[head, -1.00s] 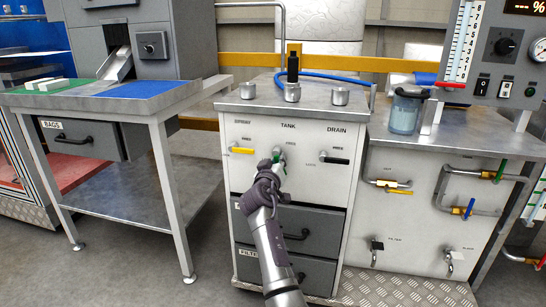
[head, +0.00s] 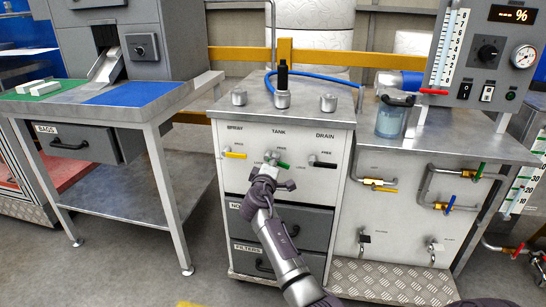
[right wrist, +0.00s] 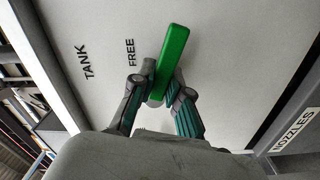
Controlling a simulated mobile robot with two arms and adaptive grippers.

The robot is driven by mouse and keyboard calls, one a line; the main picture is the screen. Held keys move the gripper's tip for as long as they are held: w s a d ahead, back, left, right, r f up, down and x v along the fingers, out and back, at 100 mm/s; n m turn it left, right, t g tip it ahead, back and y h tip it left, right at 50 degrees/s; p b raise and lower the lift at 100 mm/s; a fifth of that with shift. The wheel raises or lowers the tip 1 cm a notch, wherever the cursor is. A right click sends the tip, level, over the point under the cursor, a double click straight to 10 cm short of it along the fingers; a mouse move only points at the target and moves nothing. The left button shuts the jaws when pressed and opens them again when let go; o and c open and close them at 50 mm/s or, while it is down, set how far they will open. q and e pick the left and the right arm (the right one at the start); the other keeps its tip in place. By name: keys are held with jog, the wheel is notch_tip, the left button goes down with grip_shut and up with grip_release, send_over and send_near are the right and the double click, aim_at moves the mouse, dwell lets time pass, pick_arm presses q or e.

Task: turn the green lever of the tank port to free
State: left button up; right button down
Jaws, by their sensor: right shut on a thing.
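The green lever (head: 281,164) is on the tank port, under the TANK label on the white front of the cabinet. It points right, nearly level, with the FREE mark above the port and a mark at its left. In the right wrist view the lever (right wrist: 172,58) stands between the fingers, its free end reaching out past them. My right gripper (head: 268,171) is shut on the lever near its pivot; it also shows in the right wrist view (right wrist: 162,88). The fingers partly hide the pivot. My left gripper is not in view.
A yellow spray lever (head: 236,155) is left of the tank port and a black drain lever (head: 323,164) is close at its right. Drawers with handles (head: 263,264) are below. A blue hose (head: 315,78) and metal knobs (head: 239,97) are on the cabinet top.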

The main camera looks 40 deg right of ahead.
jog(key=shift+r+n, duration=0.4)
jog(key=shift+r, duration=0.05)
jog(key=shift+n+p, duration=0.6)
jog(key=shift+p, duration=0.15)
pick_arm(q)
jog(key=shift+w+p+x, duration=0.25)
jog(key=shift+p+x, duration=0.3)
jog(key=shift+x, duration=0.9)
pick_arm(e)
jog(key=shift+n, duration=0.9)
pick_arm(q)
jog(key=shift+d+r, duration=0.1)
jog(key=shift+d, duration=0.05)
pick_arm(e)
jog(key=c, duration=1.1)
grip_release()
jog(key=shift+w, duration=0.1)
jog(key=shift+f, duration=0.1)
